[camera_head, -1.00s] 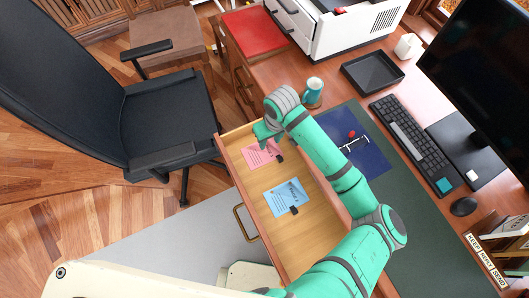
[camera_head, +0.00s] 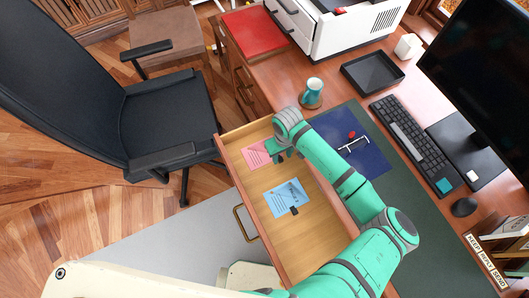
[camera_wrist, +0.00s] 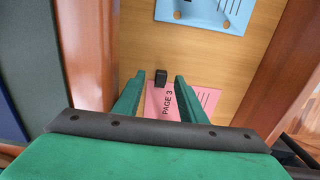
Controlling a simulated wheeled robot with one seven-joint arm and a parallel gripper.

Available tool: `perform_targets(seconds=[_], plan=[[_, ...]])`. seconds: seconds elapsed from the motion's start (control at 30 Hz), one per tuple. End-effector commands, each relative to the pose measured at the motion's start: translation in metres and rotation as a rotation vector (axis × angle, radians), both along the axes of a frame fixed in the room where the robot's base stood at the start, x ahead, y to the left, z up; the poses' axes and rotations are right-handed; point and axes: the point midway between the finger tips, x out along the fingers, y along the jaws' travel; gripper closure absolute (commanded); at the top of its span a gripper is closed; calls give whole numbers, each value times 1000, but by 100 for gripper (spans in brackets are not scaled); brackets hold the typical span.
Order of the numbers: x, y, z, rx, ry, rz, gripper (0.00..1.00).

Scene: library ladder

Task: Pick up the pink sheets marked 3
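The pink sheets (camera_head: 255,154) lie in the open wooden drawer (camera_head: 305,243), toward its far end. In the wrist view the pink sheets (camera_wrist: 205,97) read "PAGE 3", with a black clip (camera_wrist: 161,78) at one edge. My gripper (camera_head: 277,152) is over the drawer at the right edge of the pink sheets. In the wrist view its two green fingers (camera_wrist: 157,88) are apart, with the clip and part of the sheets showing between them. Whether the fingers touch the sheets cannot be told. The gripper body hides the lower part of the sheets.
Blue sheets (camera_head: 284,197) with a black clip lie nearer in the same drawer. A black chair (camera_head: 165,110) stands left of the drawer.

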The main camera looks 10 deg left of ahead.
Motion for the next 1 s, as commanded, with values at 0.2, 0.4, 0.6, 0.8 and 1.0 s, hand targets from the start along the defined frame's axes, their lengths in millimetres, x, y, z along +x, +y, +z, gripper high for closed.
perform_targets(seconds=[0.2, 0.4, 0.6, 0.8, 1.0], plan=[[0, -1, -17, 0, 1, -3, 62], [0, 0, -17, 1, 1, -1, 62], [0, 2, -17, 1, 1, 3, 100], [0, 2, -17, 1, 0, 4, 100], [0, 3, -13, 3, 0, 4, 100]])
